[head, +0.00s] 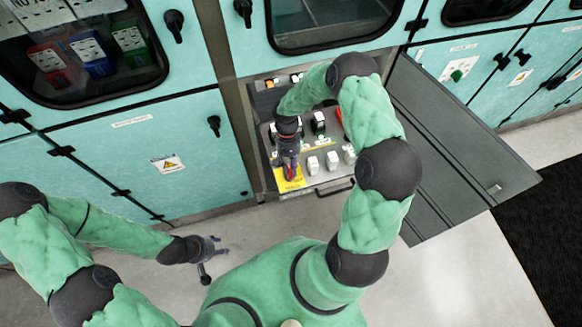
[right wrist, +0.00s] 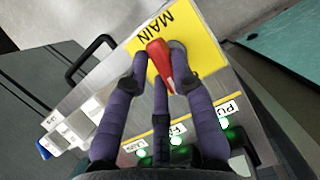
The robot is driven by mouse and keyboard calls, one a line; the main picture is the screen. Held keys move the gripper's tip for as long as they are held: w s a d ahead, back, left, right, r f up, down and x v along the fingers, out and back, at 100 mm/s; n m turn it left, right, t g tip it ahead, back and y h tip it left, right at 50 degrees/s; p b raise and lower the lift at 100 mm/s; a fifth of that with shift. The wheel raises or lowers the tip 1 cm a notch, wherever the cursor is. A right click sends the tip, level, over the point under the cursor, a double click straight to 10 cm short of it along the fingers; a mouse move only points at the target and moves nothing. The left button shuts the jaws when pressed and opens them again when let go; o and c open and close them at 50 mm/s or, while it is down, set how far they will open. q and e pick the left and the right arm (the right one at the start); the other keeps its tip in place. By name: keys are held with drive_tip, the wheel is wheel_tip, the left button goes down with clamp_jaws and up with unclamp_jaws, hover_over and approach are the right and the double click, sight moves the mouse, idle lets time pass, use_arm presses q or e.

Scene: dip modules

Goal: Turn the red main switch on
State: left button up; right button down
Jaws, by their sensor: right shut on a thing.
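The red main switch (right wrist: 158,58) is a red handle on a yellow plate (right wrist: 200,48) marked MAIN, at the top of the right wrist view. My right gripper (right wrist: 162,75) has its purple fingers on both sides of the handle, shut on it. The handle's lower end lies between the fingers. In the head view my right gripper (head: 289,167) reaches down to the panel and hides most of the switch; the yellow plate (head: 293,185) shows beneath it. My left gripper (head: 209,262) is open and empty above the floor, away from the panel.
The drawer-like control panel (head: 320,184) carries white switches (head: 332,160) and black knobs (head: 318,122). Green lamps (right wrist: 176,139) sit near the right gripper. A grey door (head: 450,140) hangs open at the right. Teal cabinets (head: 130,140) stand behind; the floor in front is clear.

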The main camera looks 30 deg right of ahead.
drive_tip(key=shift+w+n+h, duration=0.1)
drive_tip(key=shift+n+h, duration=0.2)
drive_tip(key=shift+n, duration=0.3)
drive_tip(key=c, duration=1)
unclamp_jaws()
drive_tip(key=shift+c, duration=0.2)
drive_tip(key=v, duration=0.7)
drive_tip(key=shift+r, duration=0.25)
drive_tip(key=shift+w, duration=0.1)
